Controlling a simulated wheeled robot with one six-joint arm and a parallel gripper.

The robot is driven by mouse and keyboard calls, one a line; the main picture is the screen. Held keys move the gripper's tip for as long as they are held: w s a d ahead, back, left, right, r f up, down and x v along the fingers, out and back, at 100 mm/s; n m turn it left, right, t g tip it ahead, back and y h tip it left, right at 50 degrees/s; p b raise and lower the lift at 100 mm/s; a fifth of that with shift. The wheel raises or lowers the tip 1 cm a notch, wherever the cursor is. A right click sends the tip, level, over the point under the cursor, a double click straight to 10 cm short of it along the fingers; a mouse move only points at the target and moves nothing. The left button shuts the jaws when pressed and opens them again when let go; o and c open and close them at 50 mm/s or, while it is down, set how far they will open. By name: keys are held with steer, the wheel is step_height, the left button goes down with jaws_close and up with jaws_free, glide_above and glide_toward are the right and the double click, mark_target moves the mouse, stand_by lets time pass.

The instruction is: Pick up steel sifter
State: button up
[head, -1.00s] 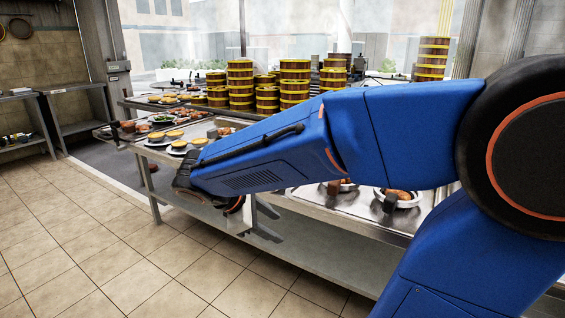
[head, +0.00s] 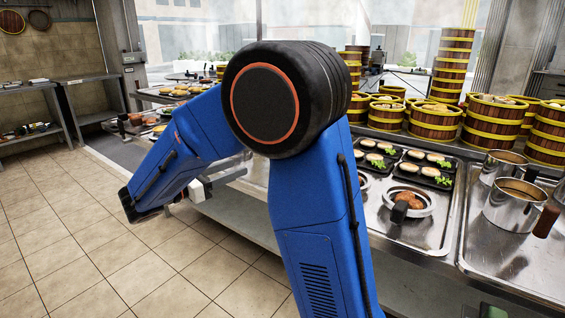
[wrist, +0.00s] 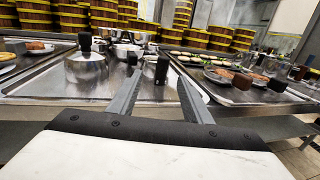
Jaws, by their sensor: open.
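My gripper (wrist: 160,78) shows in the wrist view, its two grey fingers spread apart with nothing held between them. It points over the edge of a steel counter. A dark upright handle or knob (wrist: 162,68) shows between the fingertips, farther off; what it belongs to is unclear. I cannot pick out a steel sifter with certainty. Two round, rimmed sieve-like items (head: 39,20) hang on the far left wall in the head view, but their material is unclear. My arm hides part of the counter there, and the gripper's fingers are not clear in that view.
Steel pots (head: 514,206) stand on a tray at the right. A lidded steel pot (wrist: 90,66) is left of my fingers. Stacked wooden steamers (head: 434,120) line the back. A dish of food (head: 408,203) sits on the counter. The tiled floor (head: 85,250) at left is clear.

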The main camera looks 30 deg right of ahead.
steer(key=d, duration=0.3)
steer(key=w+d, duration=0.1)
steer(key=d, duration=0.6)
steer(key=shift+w+d, duration=0.15)
steer(key=shift+d, duration=0.1)
steer(key=d, duration=0.4)
steer(key=shift+d, duration=0.7)
jaws_close()
